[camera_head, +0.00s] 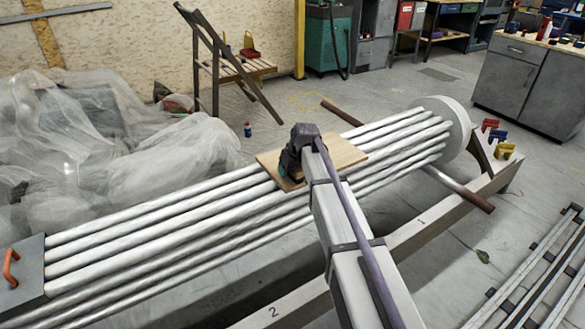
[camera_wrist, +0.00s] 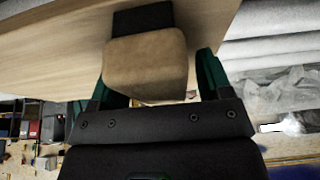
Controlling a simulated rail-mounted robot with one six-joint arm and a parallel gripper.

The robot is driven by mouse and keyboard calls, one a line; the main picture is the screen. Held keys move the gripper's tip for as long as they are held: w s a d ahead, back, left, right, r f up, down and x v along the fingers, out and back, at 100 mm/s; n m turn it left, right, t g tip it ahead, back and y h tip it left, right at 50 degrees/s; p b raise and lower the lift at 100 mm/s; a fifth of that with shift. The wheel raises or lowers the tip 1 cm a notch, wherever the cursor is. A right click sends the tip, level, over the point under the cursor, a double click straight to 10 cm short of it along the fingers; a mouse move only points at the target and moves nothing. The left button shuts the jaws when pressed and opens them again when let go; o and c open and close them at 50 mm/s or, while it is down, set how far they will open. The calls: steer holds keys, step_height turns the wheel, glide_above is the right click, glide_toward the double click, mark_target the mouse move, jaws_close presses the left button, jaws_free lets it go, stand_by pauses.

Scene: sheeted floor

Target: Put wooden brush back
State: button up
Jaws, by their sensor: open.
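A tan wooden block with a dark part behind it, seemingly the wooden brush (camera_wrist: 146,62), shows in the wrist view against a pale wooden board (camera_wrist: 50,50). My gripper (camera_wrist: 162,78) has its green fingers apart on either side of the block. I cannot tell whether either finger touches it. In the head view my gripper (camera_head: 287,172) is low over the left part of the wooden board (camera_head: 342,152), which lies across the white pipes. The brush is hidden behind my arm there.
Long white pipes (camera_head: 150,232) run from a grey plate with an orange handle (camera_head: 10,267) to a round end (camera_head: 452,120). Red, blue and yellow clamps (camera_head: 504,150) sit at the right. Clear plastic sheeting (camera_head: 90,150) heaps at the left. A wooden chair (camera_head: 225,70) stands behind.

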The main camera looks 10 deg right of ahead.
steer(key=p+v, duration=1.1)
steer(key=v, duration=0.1)
steer(key=shift+r, duration=0.25)
steer(key=s+a+f+m+g+h, duration=0.1)
steer(key=s+m+g, duration=0.3)
steer(key=s, duration=2.4)
steer(key=shift+s+a+f+h, duration=0.15)
steer(key=shift+s+f+h, duration=0.15)
steer(key=shift+s+f, duration=0.1)
step_height(320, 180, up, 24)
steer(key=p, duration=2.3)
steer(key=shift+p, duration=0.4)
